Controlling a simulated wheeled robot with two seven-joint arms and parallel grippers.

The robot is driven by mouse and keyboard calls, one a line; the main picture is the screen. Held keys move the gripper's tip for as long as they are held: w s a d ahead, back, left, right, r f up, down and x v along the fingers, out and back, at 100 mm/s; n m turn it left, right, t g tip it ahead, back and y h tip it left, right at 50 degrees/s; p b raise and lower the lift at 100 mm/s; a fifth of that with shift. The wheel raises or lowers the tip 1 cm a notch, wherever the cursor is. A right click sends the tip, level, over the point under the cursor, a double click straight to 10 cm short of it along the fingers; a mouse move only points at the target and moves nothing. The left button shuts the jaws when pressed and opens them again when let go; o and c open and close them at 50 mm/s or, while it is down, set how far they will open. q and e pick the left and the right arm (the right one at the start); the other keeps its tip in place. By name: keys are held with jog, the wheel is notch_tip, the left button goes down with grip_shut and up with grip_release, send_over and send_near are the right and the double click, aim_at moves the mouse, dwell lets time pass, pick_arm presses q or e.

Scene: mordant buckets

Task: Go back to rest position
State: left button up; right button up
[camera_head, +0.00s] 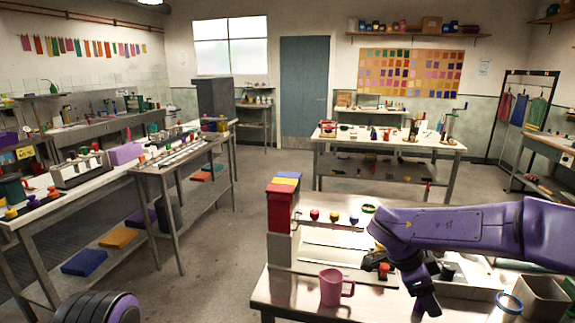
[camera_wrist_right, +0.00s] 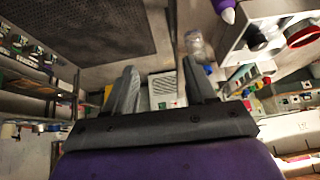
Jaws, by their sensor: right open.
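My right arm comes in from the right in the head view, purple with a dark gripper (camera_head: 405,288) hanging over the near table (camera_head: 292,290). This gripper is open, with nothing between its fingers. In the right wrist view the two grey fingers of the gripper (camera_wrist_right: 162,88) stand apart, with only distant background between them. A rounded purple and black part at the bottom left of the head view looks like part of my left arm. My left gripper does not show.
A pink mug (camera_head: 330,288) stands left of the right gripper on the near table. A red, yellow and blue stack (camera_head: 283,205) rises at that table's left end. A grey bin (camera_head: 543,298) stands at right. Open floor (camera_head: 225,265) lies between the near table and the left benches.

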jog(key=s+d+f+n+t+h+b, duration=0.1)
jog(key=s+d+f+n+t, duration=0.15)
jog(key=f, duration=0.65)
jog(key=s+d+f+n+t+h+b, duration=0.15)
jog(key=s+f+n, duration=0.25)
jog(key=f, duration=0.6)
jog(key=s+d+f+n+t+h+b, duration=0.1)
jog(key=s+f+n+t+b, duration=0.2)
jog(key=f, duration=0.6)
jog(key=s+a+f+n+g+y, duration=0.1)
jog(key=s+f, duration=0.4)
jog(key=s, duration=0.5)
jog(key=s+a+f+n+g+y, duration=0.1)
jog(key=s+a+f+n+y, duration=0.2)
jog(key=s, duration=0.8)
notch_tip(320, 180, down, 4)
jog(key=y, duration=0.2)
jog(key=shift+s+a+r+g+y+b, duration=0.25)
jog(key=shift+a+g+y+b, duration=0.1)
jog(key=shift+g+b, duration=0.05)
